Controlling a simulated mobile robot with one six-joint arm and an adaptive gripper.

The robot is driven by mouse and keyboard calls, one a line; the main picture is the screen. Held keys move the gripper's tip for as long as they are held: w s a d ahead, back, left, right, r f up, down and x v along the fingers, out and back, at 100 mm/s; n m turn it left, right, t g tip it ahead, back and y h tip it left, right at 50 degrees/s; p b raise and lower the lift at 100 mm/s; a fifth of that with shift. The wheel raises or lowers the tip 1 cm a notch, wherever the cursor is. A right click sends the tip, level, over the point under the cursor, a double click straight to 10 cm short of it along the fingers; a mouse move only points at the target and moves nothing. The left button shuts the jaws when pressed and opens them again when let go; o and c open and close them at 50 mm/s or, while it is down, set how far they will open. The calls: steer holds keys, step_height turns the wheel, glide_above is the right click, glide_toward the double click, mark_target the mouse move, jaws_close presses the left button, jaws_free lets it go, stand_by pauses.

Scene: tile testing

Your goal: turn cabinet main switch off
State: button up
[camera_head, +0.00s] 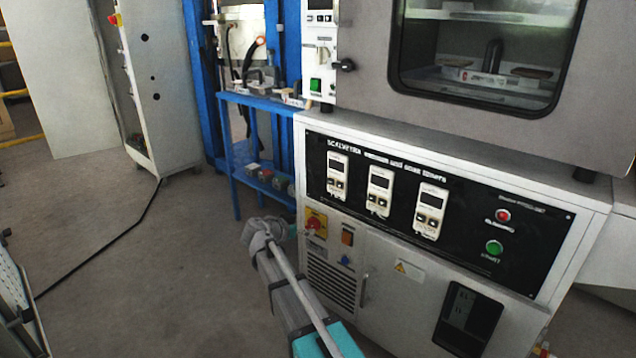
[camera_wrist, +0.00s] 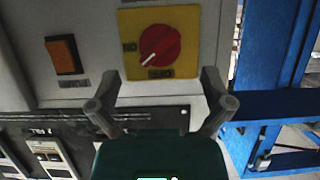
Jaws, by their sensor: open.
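The cabinet main switch is a round red knob on a yellow plate. It sits at the left of the cabinet's lower front in the head view (camera_head: 314,223) and at the top centre of the wrist view (camera_wrist: 152,45). A white mark on the knob points to the lower left in the wrist view; the plate's lettering is upside down and hard to read. My gripper (camera_head: 262,230) is just left of the switch in the head view. In the wrist view my gripper (camera_wrist: 162,84) is open and empty, its fingers apart below the yellow plate, not around the knob.
An orange switch (camera_head: 347,238) sits beside the main switch, also seen in the wrist view (camera_wrist: 64,55). A black panel (camera_head: 463,222) with three controllers and red and green buttons is above. A blue frame (camera_head: 233,150) stands close to the left. The floor (camera_head: 130,270) there is largely clear.

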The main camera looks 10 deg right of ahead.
steer(key=d+r+p+v, duration=0.1)
steer(key=p+v, duration=0.4)
steer(key=v, duration=0.7)
steer(key=s+d+r+n+g+y+p, duration=0.2)
steer(key=s+d+r+p, duration=0.2)
steer(key=r+p, duration=0.5)
steer(key=s+d+r+n+g+y+p, duration=0.3)
steer(key=r+p, duration=0.6)
steer(key=p, duration=0.8)
steer(key=s+d, duration=0.2)
steer(key=s, duration=0.1)
steer(key=shift+s+g+p, duration=0.3)
steer(key=shift+d, duration=0.1)
steer(key=s+d+f+n+g+y, duration=0.1)
steer(key=s+n+y, duration=0.4)
steer(key=s, duration=0.5)
steer(key=shift+f+n+g+y, duration=0.45)
steer(key=shift+f+g, duration=0.25)
steer(key=shift+f, duration=0.3)
steer(key=shift+s+d, duration=0.1)
